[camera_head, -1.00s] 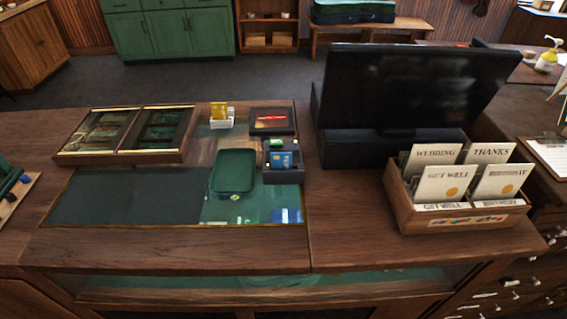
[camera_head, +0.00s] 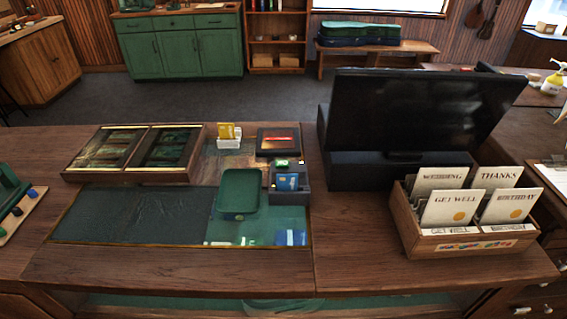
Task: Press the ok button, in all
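A small black card terminal (camera_head: 289,196) stands on the counter, left of the monitor. It has a lit green strip (camera_head: 282,163) at its top and a blue card (camera_head: 287,182) on its front. An ok button cannot be made out at this size. A flat dark device with a glowing red-orange line (camera_head: 279,140) lies just behind the terminal. Neither of my grippers is in view.
A green tray (camera_head: 238,194) sits left of the terminal. Behind are a yellow card holder (camera_head: 228,134) and a framed display case (camera_head: 135,150). A black monitor (camera_head: 420,113) and a wooden card box (camera_head: 466,245) stand right. The counter's front strip is clear.

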